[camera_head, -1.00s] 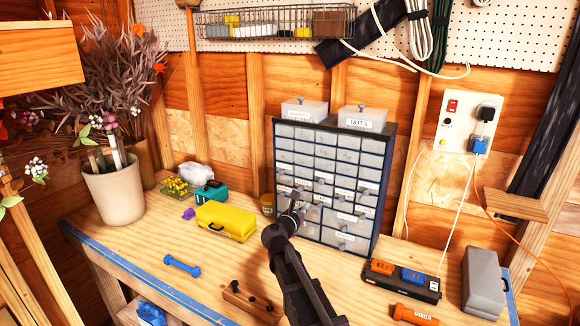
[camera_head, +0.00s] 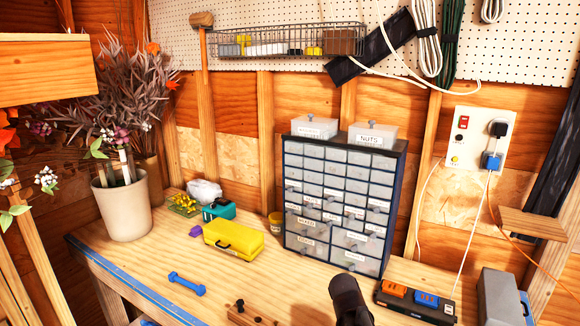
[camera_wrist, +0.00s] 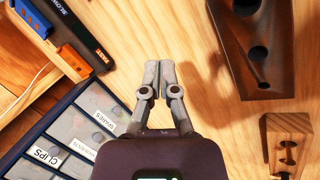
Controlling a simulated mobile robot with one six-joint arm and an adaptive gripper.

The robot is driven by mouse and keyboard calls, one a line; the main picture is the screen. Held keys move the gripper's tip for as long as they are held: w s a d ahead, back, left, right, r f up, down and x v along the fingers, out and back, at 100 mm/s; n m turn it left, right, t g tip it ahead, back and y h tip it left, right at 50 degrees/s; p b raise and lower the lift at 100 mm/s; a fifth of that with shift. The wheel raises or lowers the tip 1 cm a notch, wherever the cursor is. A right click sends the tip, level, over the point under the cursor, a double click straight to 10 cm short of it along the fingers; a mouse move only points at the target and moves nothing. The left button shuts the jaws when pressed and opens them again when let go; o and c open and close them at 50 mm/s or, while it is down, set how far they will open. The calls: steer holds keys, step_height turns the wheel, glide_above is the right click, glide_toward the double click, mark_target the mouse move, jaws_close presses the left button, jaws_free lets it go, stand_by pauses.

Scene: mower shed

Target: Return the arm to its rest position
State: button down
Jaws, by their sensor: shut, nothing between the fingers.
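My gripper (camera_wrist: 160,78) shows in the wrist view with its two grey fingers together and nothing between them. It is above the wooden workbench (camera_wrist: 140,20), beside the small-parts drawer cabinet (camera_wrist: 30,140), which is at the lower left there. In the head view only a dark part of my arm shows at the bottom, in front of the cabinet (camera_head: 345,160); the fingers cannot be seen there. The visible cabinet drawers look closed.
On the bench (camera_head: 150,262) are a yellow case (camera_head: 233,240), a blue dumbbell-shaped piece (camera_head: 187,284), a power strip (camera_head: 415,300) with orange and blue plugs, and a grey box (camera_head: 500,298). A holed wooden block (camera_wrist: 288,140) and a dark holed block (camera_wrist: 258,40) lie near my gripper.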

steer(key=s+m+y, duration=0.1)
steer(key=s, duration=0.1)
steer(key=s+a+f+m+g+y, duration=0.1)
steer(key=s+m, duration=0.1)
steer(key=s+a+f+m+g+y, duration=0.1)
steer(key=s+m, duration=0.1)
steer(key=s, duration=0.1)
steer(key=shift+f+y+b, duration=0.25)
steer(key=shift+y+b, duration=0.05)
steer(key=shift+b, duration=0.1)
steer(key=shift+s+a+m+y, duration=0.3)
steer(key=shift+s, duration=0.1)
stand_by(1.4)
